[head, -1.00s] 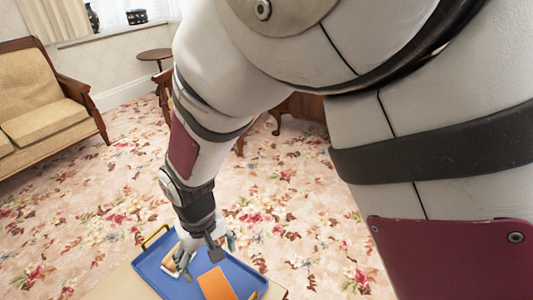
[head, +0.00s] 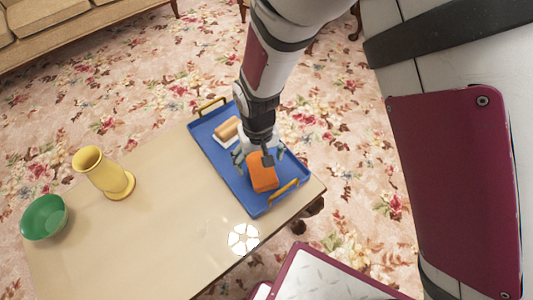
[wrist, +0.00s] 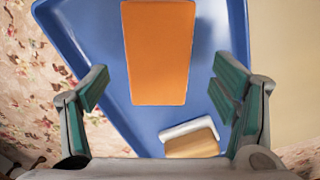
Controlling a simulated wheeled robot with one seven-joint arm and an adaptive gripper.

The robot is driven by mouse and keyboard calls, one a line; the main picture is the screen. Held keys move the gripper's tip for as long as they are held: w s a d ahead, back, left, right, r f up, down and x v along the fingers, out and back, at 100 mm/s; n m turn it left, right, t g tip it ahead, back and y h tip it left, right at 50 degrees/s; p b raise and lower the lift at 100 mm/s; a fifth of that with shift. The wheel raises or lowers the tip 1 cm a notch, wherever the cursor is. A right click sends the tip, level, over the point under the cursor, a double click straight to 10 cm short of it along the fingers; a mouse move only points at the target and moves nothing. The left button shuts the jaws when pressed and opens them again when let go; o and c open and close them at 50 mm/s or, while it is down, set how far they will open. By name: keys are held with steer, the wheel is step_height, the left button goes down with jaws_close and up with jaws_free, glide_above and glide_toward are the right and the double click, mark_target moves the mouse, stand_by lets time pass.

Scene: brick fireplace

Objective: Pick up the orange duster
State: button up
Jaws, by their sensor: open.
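The orange duster (head: 262,177) is a plain orange block lying in the blue tray (head: 211,158), near its right end. In the wrist view the duster (wrist: 158,52) fills the upper middle, centred between the fingers but farther ahead. My gripper (head: 261,155) is over the tray, pointing down, with its fingers spread. In the wrist view my gripper (wrist: 163,88) has green pads wide apart, with nothing between them. I see no contact with the duster. Part of the duster's far end is hidden by my wrist in the head view.
A tan block with a white base (head: 227,130) lies in the tray, left of my gripper. The tray has yellow handles (head: 284,188) at both ends. A yellow vase (head: 107,174) and a green bowl (head: 44,217) stand on the beige table (head: 150,235), otherwise clear.

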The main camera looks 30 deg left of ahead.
mark_target(261, 166)
step_height(261, 166, down, 4)
steer(key=shift+w+d+f+b, duration=0.1)
steer(key=shift+b, duration=0.7)
steer(key=c, duration=1.3)
steer(key=shift+c, duration=0.2)
step_height(261, 166, up, 10)
steer(key=p, duration=0.3)
steer(key=shift+p, duration=0.3)
